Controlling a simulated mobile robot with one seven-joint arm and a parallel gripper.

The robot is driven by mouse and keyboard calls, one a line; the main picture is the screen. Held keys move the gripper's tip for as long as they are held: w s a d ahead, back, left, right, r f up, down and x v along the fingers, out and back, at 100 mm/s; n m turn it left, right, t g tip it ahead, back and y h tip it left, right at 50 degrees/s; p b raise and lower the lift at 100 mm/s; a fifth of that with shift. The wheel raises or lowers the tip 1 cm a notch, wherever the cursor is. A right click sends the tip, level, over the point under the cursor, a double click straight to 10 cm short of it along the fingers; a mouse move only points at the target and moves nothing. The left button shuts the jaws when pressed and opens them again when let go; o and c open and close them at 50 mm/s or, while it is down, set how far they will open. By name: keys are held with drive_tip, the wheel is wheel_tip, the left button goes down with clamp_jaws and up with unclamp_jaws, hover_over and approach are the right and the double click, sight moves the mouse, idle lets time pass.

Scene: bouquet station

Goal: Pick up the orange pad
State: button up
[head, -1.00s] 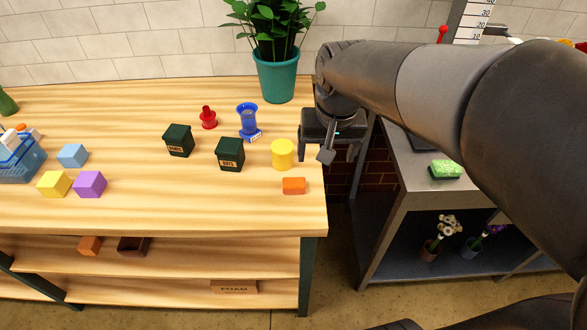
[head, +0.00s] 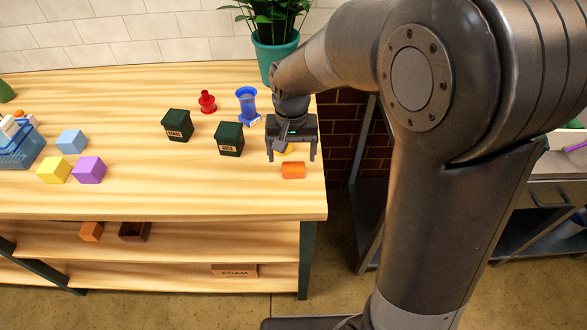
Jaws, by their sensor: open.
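The orange pad (head: 293,170) is a small block lying on the wooden table near its right front corner. My gripper (head: 292,158) points down with its fingers apart and nothing between them that I can make out. In the picture it is just above and behind the pad, and I cannot tell the exact height. The yellow cylinder (head: 286,150) behind the pad is mostly hidden by my gripper.
Two dark green boxes (head: 177,125) (head: 229,139), a blue vessel (head: 246,107) and a red piece (head: 207,102) stand left of my gripper. Yellow (head: 53,170), purple (head: 89,170) and light blue (head: 72,141) cubes sit further left. The table front (head: 190,195) is clear.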

sight(294, 166)
drive_tip(key=f, duration=0.5)
drive_tip(key=shift+d, duration=0.25)
drive_tip(key=shift+c, duration=0.2)
drive_tip(key=c, duration=1)
drive_tip(key=shift+r, duration=0.1)
